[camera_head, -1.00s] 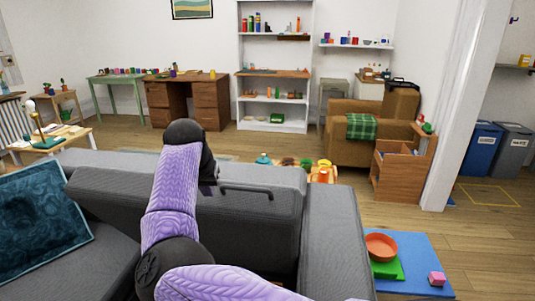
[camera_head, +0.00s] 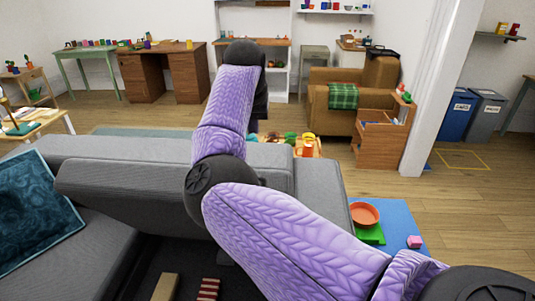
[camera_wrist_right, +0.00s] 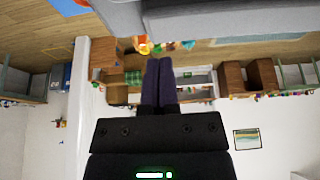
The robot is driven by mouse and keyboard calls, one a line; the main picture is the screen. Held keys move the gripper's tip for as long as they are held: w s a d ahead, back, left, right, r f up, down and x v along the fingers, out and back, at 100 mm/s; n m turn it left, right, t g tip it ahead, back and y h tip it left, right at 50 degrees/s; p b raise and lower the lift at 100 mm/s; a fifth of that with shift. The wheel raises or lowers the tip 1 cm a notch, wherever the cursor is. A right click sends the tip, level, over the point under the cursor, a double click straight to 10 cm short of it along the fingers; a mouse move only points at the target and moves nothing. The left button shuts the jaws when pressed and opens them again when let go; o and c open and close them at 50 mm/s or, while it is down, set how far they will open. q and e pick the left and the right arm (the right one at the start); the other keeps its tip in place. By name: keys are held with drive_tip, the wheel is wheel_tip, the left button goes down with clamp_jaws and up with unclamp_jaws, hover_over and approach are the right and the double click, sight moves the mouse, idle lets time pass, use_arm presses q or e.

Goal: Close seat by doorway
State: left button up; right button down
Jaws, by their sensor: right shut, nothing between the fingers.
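The grey sofa's seat (camera_head: 125,192) by the doorway side stands tilted up in the head view. Below its front edge a dark storage space (camera_head: 190,262) is exposed, with a wooden block and a red-and-white striped item in it. My purple right arm crosses in front of the seat and hides its right part. My right gripper (camera_head: 255,124) is beyond the seat, above the backrest area, mostly hidden by its own wrist. In the right wrist view its fingers (camera_wrist_right: 158,84) are together and empty, with grey sofa upholstery (camera_wrist_right: 210,16) at the top. My left gripper is not in view.
A teal cushion (camera_head: 35,210) lies on the sofa at left. A blue mat (camera_head: 400,222) with an orange bowl (camera_head: 364,214) and a pink block (camera_head: 414,241) is at right. A brown armchair (camera_head: 350,98) and white doorway post (camera_head: 440,90) stand behind. Floor at right is open.

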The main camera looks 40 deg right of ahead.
drive_tip(key=b+x, duration=0.3)
drive_tip(key=x, duration=0.7)
drive_tip(key=shift+s+a+f, duration=0.1)
drive_tip(key=shift+a+f, duration=0.05)
drive_tip(key=shift+f, duration=0.05)
drive_tip(key=shift+s+a+f, duration=0.75)
drive_tip(key=shift+s+a, duration=0.1)
drive_tip(key=shift+a, duration=0.2)
drive_tip(key=shift+s+a+f, duration=0.15)
drive_tip(key=shift+s+f, duration=0.05)
